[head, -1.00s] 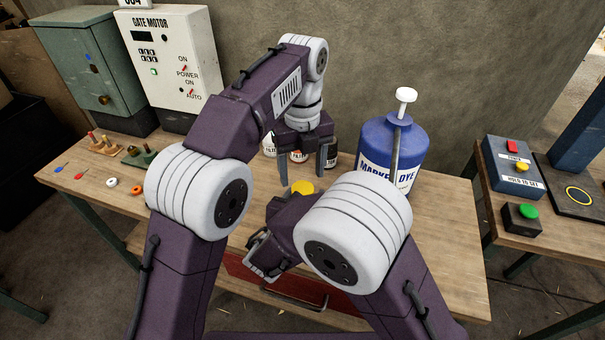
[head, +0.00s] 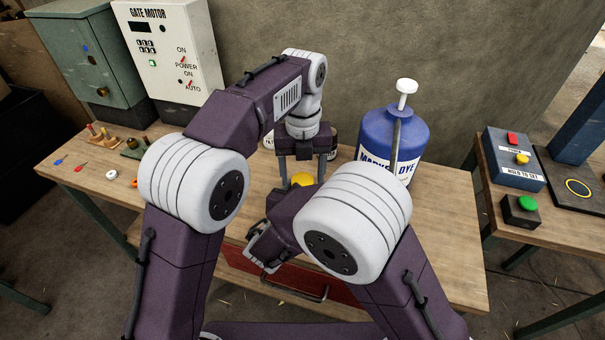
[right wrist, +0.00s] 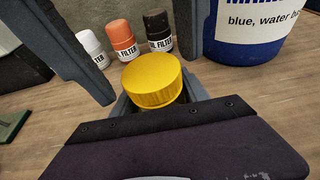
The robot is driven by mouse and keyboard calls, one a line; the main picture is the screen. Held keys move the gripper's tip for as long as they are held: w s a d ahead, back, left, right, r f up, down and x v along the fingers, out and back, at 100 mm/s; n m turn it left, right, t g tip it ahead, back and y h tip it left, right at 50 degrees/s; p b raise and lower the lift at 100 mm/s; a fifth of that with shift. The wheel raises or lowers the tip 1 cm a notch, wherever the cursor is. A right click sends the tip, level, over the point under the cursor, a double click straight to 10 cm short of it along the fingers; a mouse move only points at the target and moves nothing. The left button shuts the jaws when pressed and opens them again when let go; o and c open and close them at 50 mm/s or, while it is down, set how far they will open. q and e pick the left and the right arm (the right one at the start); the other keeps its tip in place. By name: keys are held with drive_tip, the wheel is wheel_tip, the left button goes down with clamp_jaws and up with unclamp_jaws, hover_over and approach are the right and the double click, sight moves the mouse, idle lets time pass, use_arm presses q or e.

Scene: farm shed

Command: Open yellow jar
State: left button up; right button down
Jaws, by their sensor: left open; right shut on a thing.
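The yellow lid of the jar (head: 302,180) shows between my two grippers at the middle of the table; the jar body is hidden. The ribbed yellow lid fills the middle of the right wrist view (right wrist: 152,80). My left gripper (head: 302,176) points down over the lid, open, with one finger on each side. Its fingers show at the upper left and upper right of the right wrist view, apart from the lid. My right gripper (right wrist: 155,103) is shut on the jar just below the lid; in the head view my right arm hides its fingertips.
A large blue dye bottle with a white pump (head: 380,138) stands right of the jar. White, orange (right wrist: 121,40) and black (right wrist: 158,34) filter cans stand behind it. A gate motor box (head: 170,55) and small parts are at the left. A button box (head: 512,160) is on the right table.

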use_arm(q)
drive_tip(key=shift+f, duration=0.35)
clamp_jaws()
drive_tip(key=n, duration=0.3)
drive_tip(key=shift+n, duration=0.3)
drive_tip(key=shift+o, duration=0.5)
unclamp_jaws()
